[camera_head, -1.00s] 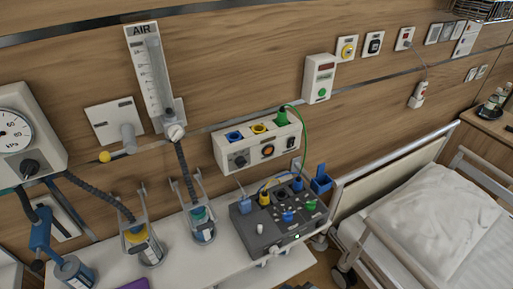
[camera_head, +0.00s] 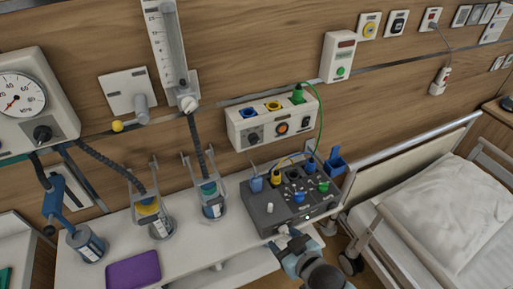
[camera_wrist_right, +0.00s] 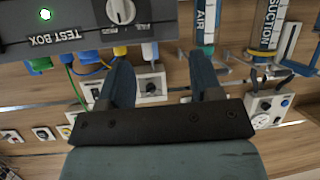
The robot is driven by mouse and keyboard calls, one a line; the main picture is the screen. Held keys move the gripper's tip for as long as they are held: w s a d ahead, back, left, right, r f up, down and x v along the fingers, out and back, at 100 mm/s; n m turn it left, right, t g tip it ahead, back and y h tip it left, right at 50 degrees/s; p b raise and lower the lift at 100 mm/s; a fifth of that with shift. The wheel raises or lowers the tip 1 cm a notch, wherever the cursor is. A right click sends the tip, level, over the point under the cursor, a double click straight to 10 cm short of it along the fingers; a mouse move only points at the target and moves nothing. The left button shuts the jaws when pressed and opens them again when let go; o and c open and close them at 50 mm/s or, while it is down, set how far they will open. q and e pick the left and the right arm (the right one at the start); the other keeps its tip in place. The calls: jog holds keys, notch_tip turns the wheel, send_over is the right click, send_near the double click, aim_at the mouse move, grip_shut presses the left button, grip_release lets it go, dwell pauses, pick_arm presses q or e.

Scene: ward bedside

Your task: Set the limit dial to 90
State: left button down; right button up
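A gauge unit (camera_head: 36,100) with a round scale and a black knob (camera_head: 42,133) is on the wall at left. A grey test box (camera_head: 290,207) stands on the shelf and carries a pale knob (camera_head: 269,208); a white knob also shows on it in the wrist view (camera_wrist_right: 120,10). A white wall box (camera_head: 270,122) has a dark knob (camera_head: 253,138). I cannot tell which is the limit dial, nor read its setting. My right gripper (camera_head: 288,238) is at the box's front edge. Its fingers (camera_wrist_right: 161,80) are apart with nothing visibly held. My left gripper is out of view.
Canisters (camera_head: 157,222) and a purple item (camera_head: 133,270) are on the white shelf (camera_head: 190,250). Hoses run above the canisters. Coloured plugs and a green cable (camera_head: 320,125) stand up around the test box. A bed (camera_head: 440,205) with rails is at right.

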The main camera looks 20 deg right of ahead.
jog(key=w+r+t+h+b, duration=0.1)
jog(key=w+r+t+b, duration=0.2)
jog(key=w+r, duration=0.5)
jog(key=t+h, duration=0.1)
jog(key=t, duration=0.1)
send_near(256, 143)
jog(key=shift+m, duration=0.3)
jog(key=w+p, duration=0.1)
jog(key=w, duration=0.7)
jog(key=shift+w+a, duration=0.15)
jog(key=shift+w, duration=0.1)
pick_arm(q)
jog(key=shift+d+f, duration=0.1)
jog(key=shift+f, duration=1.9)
pick_arm(e)
jog(key=shift+w, duration=0.75)
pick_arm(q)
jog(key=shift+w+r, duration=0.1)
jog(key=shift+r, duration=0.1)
pick_arm(e)
jog(key=c, duration=0.9)
